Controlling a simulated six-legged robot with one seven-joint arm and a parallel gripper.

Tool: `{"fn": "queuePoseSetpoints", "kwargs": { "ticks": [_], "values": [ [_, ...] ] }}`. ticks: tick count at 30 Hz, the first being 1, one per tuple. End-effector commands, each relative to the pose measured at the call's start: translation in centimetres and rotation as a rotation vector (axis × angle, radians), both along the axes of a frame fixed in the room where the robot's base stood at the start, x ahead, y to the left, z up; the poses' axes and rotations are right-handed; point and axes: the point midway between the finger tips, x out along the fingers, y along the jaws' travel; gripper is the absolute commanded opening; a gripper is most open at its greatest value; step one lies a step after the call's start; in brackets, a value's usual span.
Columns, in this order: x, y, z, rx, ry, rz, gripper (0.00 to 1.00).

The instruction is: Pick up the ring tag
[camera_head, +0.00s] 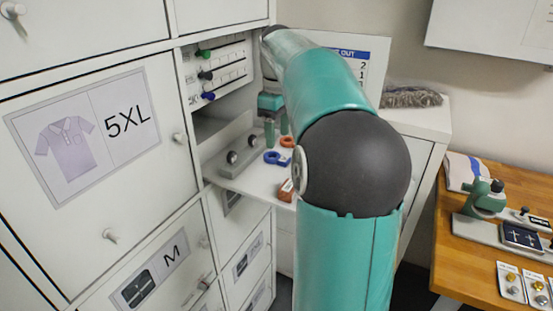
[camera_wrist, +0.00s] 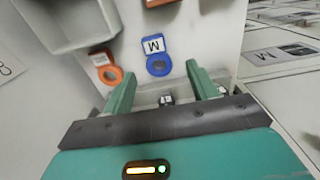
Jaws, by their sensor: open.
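A blue ring tag (camera_head: 278,158), with a white label marked M, lies flat on the pale pull-out shelf. In the wrist view the blue tag (camera_wrist: 159,65) is just beyond and between the fingertips, its label away from my gripper. An orange ring tag (camera_head: 287,141) lies near it on the shelf; an orange tag (camera_wrist: 110,75) also shows left of the blue one in the wrist view. Another orange-red tag (camera_head: 286,190) lies nearer the shelf's front, partly hidden by my arm. My gripper (camera_head: 277,133) is open and empty over the shelf, its fingers (camera_wrist: 160,66) apart.
Pegs with green, black and blue ends (camera_head: 207,76) line the compartment wall. Cabinet drawers stand at left; a wooden bench (camera_head: 450,255) holds tools at right.

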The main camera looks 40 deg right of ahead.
Motion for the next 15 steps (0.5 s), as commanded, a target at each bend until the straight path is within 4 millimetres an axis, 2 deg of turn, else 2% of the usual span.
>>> {"fn": "queuePoseSetpoints", "kwargs": {
  "ticks": [7, 15],
  "values": [
    [0.0, -0.3, -2.1, 0.001, 0.001, -0.002, 0.58],
    [-0.2, -0.8, -5.9, 0.001, 0.001, -0.002, 0.58]
  ]
}}
